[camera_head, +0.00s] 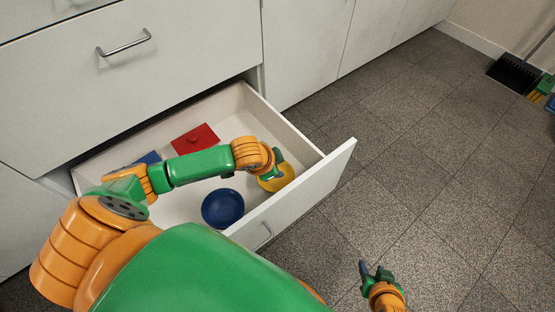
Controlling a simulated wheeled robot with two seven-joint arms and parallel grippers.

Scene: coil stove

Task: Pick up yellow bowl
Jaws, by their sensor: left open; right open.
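The yellow bowl (286,180) sits in the right front corner of the open drawer, partly hidden by my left gripper. My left gripper (272,172) is open and right over the bowl's left and upper part. I cannot tell whether its fingers touch the rim or straddle it. My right gripper (374,270) is open and empty above the floor at the lower right, outside the drawer and away from the bowl.
The drawer (330,172) also holds a blue bowl (222,207), a red lidded item (195,139) and a blue item (149,158) partly behind my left arm. White cabinets stand behind. The tiled floor between is clear.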

